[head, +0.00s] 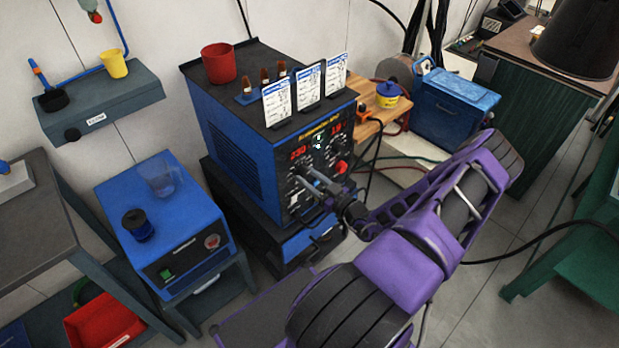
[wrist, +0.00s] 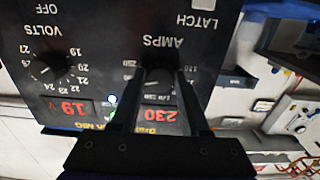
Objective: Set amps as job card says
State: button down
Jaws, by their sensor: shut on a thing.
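The blue and black welder (head: 237,135) stands at the centre, its dark front panel facing my arm. In the wrist view the panel (wrist: 100,25) is upside down. My gripper (wrist: 160,82) is shut on the amps knob (wrist: 158,88), under the AMPS label; the fingers hide part of the knob and its scale. The red amps display (wrist: 158,116) reads 230. The volts knob (wrist: 50,70) is beside it, with a red display (wrist: 75,107) that seems to read 19. Three white cards (head: 277,103) stand on the welder; their small print is unreadable here.
A red cup (head: 218,63) and several brown-tipped pieces stand on the welder top near the cards. A blue unit (head: 165,225) with a clear cup stands at left. A green table (head: 560,250) is at right. Open floor lies between.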

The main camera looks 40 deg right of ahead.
jog(key=shift+c, duration=2.1)
grip_release()
jog(key=s+d, duration=0.1)
jog(key=s, duration=1.6)
jog(key=shift+s+d, duration=0.2)
jog(key=shift+s, duration=0.05)
